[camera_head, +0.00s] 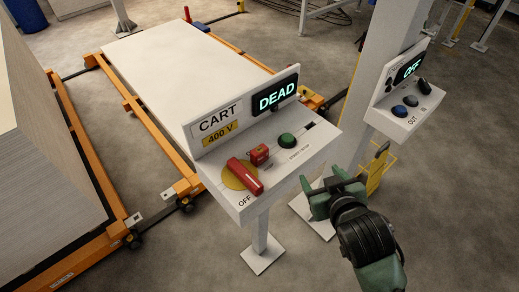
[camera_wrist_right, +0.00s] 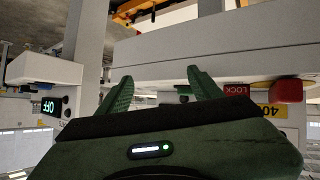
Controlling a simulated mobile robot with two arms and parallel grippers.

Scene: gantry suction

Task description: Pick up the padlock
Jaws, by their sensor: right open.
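The padlock (camera_head: 259,153) is a small red block on the sloped top of the white cart control panel (camera_head: 225,196), between the red rotary handle (camera_head: 245,177) and the green button (camera_head: 287,140). In the right wrist view the padlock (camera_wrist_right: 236,90) shows its LOCK label, right of the fingers, beside the red handle (camera_wrist_right: 288,90). Whether its shackle is fastened to anything is hidden. My right gripper (camera_head: 320,183) is open and empty, apart from the padlock, off the panel's front right edge. My left gripper is not in view.
The panel's display (camera_head: 275,94) reads DEAD. A second panel (camera_head: 405,106) reading OFF is on a thick post at right. A yellow rack (camera_head: 378,168) stands beyond my right gripper. Orange cart frames and a white stack (camera_head: 180,70) lie behind.

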